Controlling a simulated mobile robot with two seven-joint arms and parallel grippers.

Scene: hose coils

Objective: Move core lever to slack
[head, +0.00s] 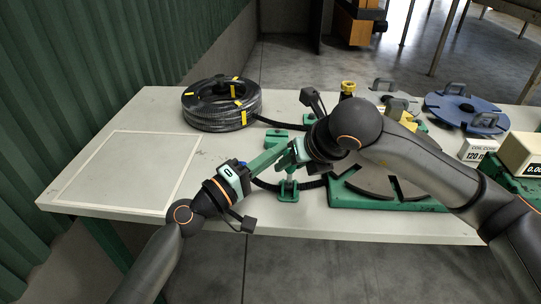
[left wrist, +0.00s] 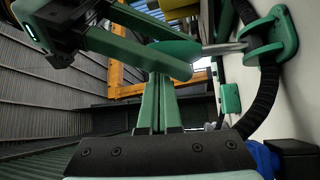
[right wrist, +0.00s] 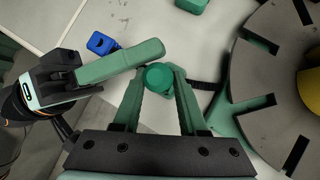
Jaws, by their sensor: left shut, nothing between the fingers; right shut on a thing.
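My right gripper (right wrist: 158,98) is shut on a round green knob (right wrist: 158,76). In the left wrist view the knob (left wrist: 176,50) tops a grey rod on a green base (left wrist: 275,36). The base (head: 289,191) stands near the table's front edge in the head view. My left gripper (left wrist: 160,82) is shut and empty, close beside the right gripper's fingers. A green turntable stand with a slotted grey disc (right wrist: 262,85) is right of the knob; a yellow part (right wrist: 312,86) shows at its middle. I see no lever marked slack and cannot tell which part is the core lever.
A black hose coil with yellow bands (head: 222,104) lies at the back left. A blue item (right wrist: 102,43) lies near my left gripper. Blue reel plate (head: 465,110) and white boxes (head: 478,149) are at the right. The outlined left table area (head: 125,172) is clear.

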